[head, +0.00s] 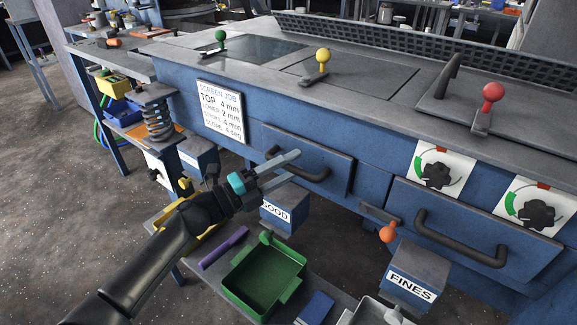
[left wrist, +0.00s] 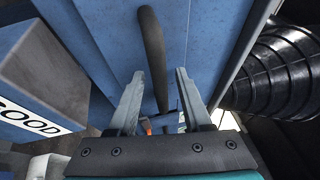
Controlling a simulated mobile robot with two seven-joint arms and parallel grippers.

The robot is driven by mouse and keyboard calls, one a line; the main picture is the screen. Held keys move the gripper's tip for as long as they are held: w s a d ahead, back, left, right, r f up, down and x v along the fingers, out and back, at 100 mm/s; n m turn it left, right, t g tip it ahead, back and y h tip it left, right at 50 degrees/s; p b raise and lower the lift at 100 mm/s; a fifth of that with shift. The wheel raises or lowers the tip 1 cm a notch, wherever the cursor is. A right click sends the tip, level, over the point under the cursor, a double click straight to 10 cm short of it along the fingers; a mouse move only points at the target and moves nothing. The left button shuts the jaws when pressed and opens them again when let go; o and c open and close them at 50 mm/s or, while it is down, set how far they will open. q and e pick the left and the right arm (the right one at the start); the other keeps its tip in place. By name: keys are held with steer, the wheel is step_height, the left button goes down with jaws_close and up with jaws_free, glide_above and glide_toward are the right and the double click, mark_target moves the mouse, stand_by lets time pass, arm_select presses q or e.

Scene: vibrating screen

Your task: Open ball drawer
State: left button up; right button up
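A blue drawer (head: 335,160) with a dark bar handle (head: 312,175) is in the front of the blue machine, left of centre in the head view. It looks closed. A second front (head: 485,225) with a dark handle (head: 455,245) is at the right; no ball label is readable on either. My left gripper (head: 294,166) is open at the left drawer's handle. In the left wrist view the handle (left wrist: 150,45) runs lengthwise between the two spread fingers (left wrist: 159,75); I cannot tell whether they touch it. My right gripper is not in view.
A GOOD box (head: 288,206) hangs below the left drawer and a FINES box (head: 410,278) below the right one. A green tray (head: 262,280) lies on the low shelf. An orange-knobbed lever (head: 388,232) sticks out between the drawers. A black spring (left wrist: 285,70) is at the wrist view's right.

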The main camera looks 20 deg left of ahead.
arm_select(q)
jaws_close()
stand_by(1.2)
